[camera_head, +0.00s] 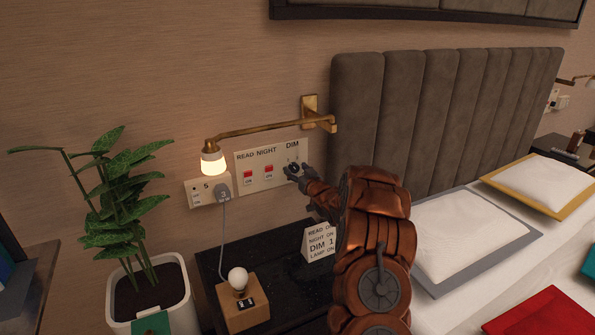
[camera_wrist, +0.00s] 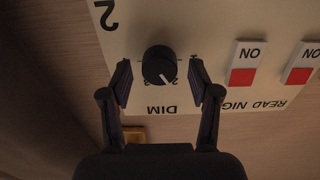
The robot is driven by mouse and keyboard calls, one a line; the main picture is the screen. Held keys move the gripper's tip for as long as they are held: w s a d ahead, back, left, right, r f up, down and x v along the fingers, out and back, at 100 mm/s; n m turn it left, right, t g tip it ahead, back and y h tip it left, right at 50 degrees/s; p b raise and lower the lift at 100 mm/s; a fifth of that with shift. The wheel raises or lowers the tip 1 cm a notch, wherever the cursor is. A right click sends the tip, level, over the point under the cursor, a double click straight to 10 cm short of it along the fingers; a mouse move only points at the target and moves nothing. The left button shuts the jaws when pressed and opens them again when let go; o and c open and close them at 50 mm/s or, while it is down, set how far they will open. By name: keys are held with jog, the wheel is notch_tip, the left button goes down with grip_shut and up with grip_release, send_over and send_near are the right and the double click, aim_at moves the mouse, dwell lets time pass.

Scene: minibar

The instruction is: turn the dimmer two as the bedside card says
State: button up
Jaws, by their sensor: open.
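The cream switch panel (camera_head: 258,161) is on the wall, lettered READ, NIGHT and DIM. Its dark round dimmer knob (camera_wrist: 159,66) shows in the wrist view, where the lettering is upside down. The knob's white mark points to the lower right there; the small numerals around it are too partly hidden to read surely. My gripper (camera_head: 298,172) is at the panel's right end; in the wrist view my gripper (camera_wrist: 161,74) is open, one finger on each side of the knob. I cannot tell if they touch. The bedside card (camera_head: 319,243) reads DIM 1, with READ, NIGHT and LAMP lines.
Red switches (camera_head: 248,177) sit left of the knob. A socket with a grey plug (camera_head: 223,191) is further left, under a lit brass wall lamp (camera_head: 213,162). A wooden bulb lamp (camera_head: 241,302) stands on the black nightstand (camera_head: 209,262). A potted plant (camera_head: 150,290) is left, the bed right.

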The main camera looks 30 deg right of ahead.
jog(key=c, duration=1.1)
jog(key=shift+c, duration=0.2)
jog(key=shift+f+n+b, duration=0.1)
jog(key=shift+n+b, duration=0.2)
jog(key=shift+b, duration=0.15)
jog(key=n+b, duration=0.5)
jog(key=b, duration=0.1)
jog(key=shift+a+f+b, duration=0.1)
jog(key=shift+b, duration=0.3)
jog(key=n+b, duration=0.3)
jog(key=shift+n+b, duration=0.4)
jog(key=shift+a+r+n+b, duration=0.15)
jog(key=shift+r+n+b, duration=0.05)
jog(key=shift+n+b, duration=1)
